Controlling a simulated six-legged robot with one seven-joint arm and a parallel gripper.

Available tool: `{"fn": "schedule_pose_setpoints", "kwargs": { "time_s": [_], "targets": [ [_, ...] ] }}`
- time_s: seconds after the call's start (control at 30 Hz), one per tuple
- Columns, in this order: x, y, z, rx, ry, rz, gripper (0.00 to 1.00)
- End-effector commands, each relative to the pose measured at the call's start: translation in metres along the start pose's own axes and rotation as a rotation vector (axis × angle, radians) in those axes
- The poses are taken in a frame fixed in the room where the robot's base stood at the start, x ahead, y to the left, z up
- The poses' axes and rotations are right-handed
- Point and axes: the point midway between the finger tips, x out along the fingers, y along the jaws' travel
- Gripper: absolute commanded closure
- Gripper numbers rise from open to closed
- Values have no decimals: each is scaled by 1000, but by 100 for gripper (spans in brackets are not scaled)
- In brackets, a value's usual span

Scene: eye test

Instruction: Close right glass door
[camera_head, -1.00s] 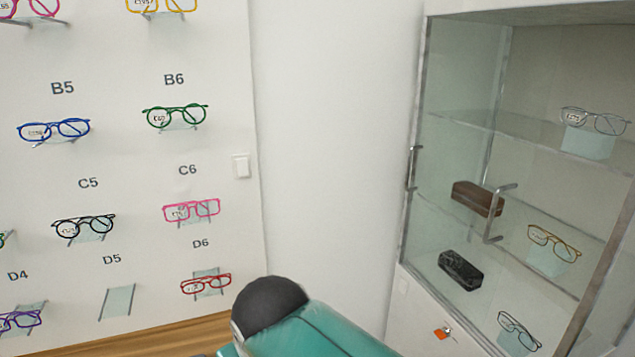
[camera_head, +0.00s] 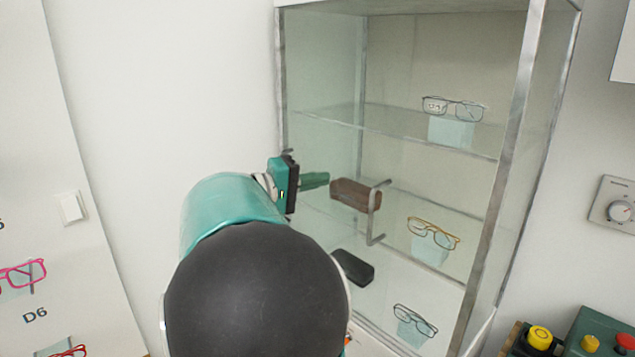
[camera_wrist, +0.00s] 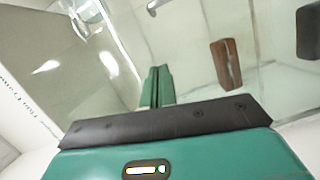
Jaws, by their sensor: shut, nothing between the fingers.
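The glass display cabinet (camera_head: 532,60) stands ahead with a metal frame. A vertical metal handle (camera_head: 375,212) is near its middle, beside a vertical metal door edge (camera_head: 362,80). The glass (camera_head: 322,70) left of that edge looks greener than the right part, which looks uncovered; I cannot be sure how the doors overlap. My gripper (camera_head: 315,181) is shut and empty, left of the handle, its fingers pointing right. In the wrist view the shut green fingers (camera_wrist: 156,88) point at the glass. I cannot tell whether they touch it. My arm hides the cabinet's lower left.
Inside the cabinet are a brown case (camera_head: 350,194), a black case (camera_head: 353,267) and glasses on stands, such as the yellow pair (camera_head: 433,233). A yellow button (camera_head: 540,338) is at lower right. A white wall (camera_head: 170,90) is at left.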

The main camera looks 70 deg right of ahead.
Motion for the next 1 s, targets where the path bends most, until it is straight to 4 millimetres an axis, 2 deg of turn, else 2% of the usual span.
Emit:
{"fn": "schedule_pose_setpoints", "kwargs": {
  "time_s": [0.43, 0.53, 0.7, 1.0],
  "targets": [
    [87, -1, 1, -1, 0, -3, 100],
    [90, 0, 17, -1, 2, -4, 100],
    [94, -1, 32, -1, 4, -4, 100],
    [95, -1, 35, -1, 5, -5, 100]
  ]
}}
